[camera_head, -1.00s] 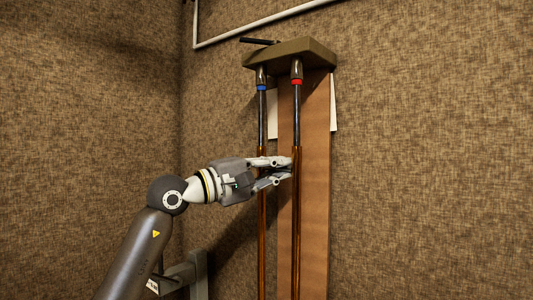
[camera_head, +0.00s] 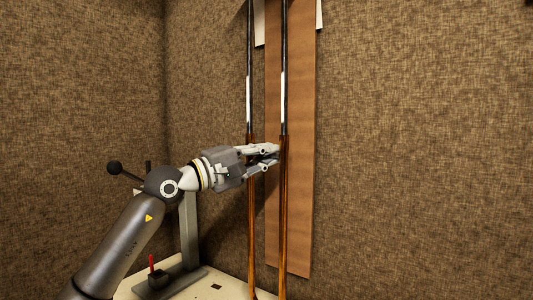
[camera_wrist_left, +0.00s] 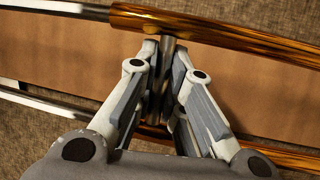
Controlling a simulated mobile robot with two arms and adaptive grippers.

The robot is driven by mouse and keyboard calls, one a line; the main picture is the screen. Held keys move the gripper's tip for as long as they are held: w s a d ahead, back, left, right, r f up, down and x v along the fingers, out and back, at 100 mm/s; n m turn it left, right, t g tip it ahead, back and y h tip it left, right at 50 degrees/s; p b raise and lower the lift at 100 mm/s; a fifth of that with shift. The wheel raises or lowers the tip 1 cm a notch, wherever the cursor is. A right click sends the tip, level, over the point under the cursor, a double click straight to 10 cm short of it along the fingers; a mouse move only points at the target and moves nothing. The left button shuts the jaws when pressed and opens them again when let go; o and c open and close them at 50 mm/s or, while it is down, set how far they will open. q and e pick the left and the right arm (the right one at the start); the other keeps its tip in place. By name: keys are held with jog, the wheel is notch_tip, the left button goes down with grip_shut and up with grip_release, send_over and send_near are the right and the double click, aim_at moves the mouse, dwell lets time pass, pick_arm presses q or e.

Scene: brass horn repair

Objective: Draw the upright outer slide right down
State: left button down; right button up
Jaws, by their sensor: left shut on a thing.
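The outer slide (camera_head: 283,215) is a pair of upright brass-coloured tubes, sleeved over two shiny chrome inner tubes (camera_head: 284,75). A long stretch of chrome shows above the brass. My left gripper (camera_head: 274,157) is level with the upper part of the brass tubes. In the left wrist view its fingers are shut on a short grey metal cross brace (camera_wrist_left: 167,70) that joins the outer slide's brass tubes (camera_wrist_left: 215,30). The lower brass tube is partly hidden by the fingers there. The lower ends of the slide reach the bottom of the head view. My right gripper is not in view.
A brown board (camera_head: 300,200) hangs behind the tubes on the fabric-covered wall (camera_head: 420,150). Below is a pale bench top (camera_head: 225,284) with a grey stand (camera_head: 189,230) and a small red-handled item (camera_head: 152,266). The space to the right is free.

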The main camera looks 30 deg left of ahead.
pick_arm(q)
jog(key=shift+w+d+f, duration=0.1)
jog(key=shift+f, duration=0.35)
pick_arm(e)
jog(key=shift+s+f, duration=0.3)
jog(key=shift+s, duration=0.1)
pick_arm(q)
jog(key=shift+d+f, duration=0.1)
jog(key=shift+f, duration=0.05)
jog(key=c, duration=2)
grip_release()
jog(key=o, duration=0.5)
jog(key=shift+a, duration=0.2)
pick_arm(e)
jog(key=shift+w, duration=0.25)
pick_arm(q)
jog(key=shift+r, duration=0.2)
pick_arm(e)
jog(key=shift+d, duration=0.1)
